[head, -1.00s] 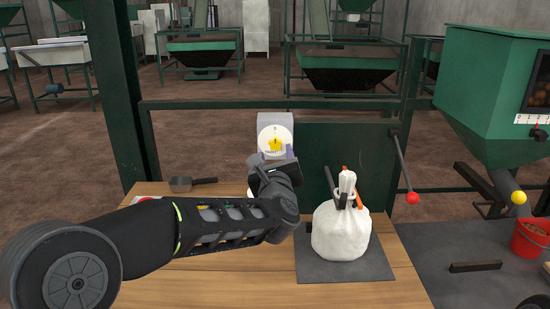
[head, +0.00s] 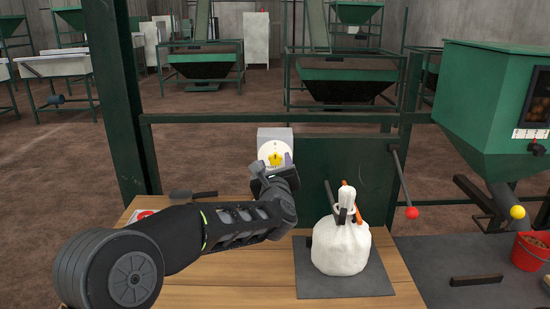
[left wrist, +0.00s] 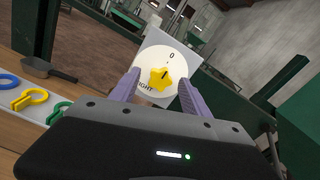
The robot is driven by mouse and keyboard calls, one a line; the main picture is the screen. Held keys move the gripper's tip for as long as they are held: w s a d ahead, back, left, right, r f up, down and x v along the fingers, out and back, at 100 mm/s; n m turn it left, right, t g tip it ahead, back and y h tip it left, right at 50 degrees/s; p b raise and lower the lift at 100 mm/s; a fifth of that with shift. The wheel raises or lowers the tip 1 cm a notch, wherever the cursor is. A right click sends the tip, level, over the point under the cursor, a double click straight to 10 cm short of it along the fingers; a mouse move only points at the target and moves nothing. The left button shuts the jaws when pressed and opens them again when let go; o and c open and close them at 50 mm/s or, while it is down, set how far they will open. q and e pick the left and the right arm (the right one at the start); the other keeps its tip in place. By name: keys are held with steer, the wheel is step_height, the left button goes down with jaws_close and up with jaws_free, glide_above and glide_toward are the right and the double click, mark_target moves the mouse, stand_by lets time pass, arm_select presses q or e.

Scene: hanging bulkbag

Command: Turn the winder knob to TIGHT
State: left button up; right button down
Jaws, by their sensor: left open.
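The winder knob (head: 275,159) is a yellow star-shaped knob on a round white dial, on a grey box (head: 273,134) behind the table's back edge. In the left wrist view the yellow knob (left wrist: 161,79) has a dark mark. The dial shows "0" at its top and the letters "IGHT" at its lower left; the first letter is hidden behind a finger. My left gripper (head: 271,168) is open in front of the dial. In the left wrist view its two purple fingers (left wrist: 157,90) stand on either side of the knob; I cannot tell if they touch it. My right gripper is not in view.
A tied white bag (head: 341,246) stands on a dark mat (head: 312,287) right of my arm. A scoop (head: 190,195) lies at the table's back left. A red-ended lever (head: 411,212) hangs at the right. In the left wrist view, coloured hooks (left wrist: 30,99) lie on a pale strip.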

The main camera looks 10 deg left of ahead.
arm_select(q)
steer(key=shift+x, duration=0.75)
jaws_close()
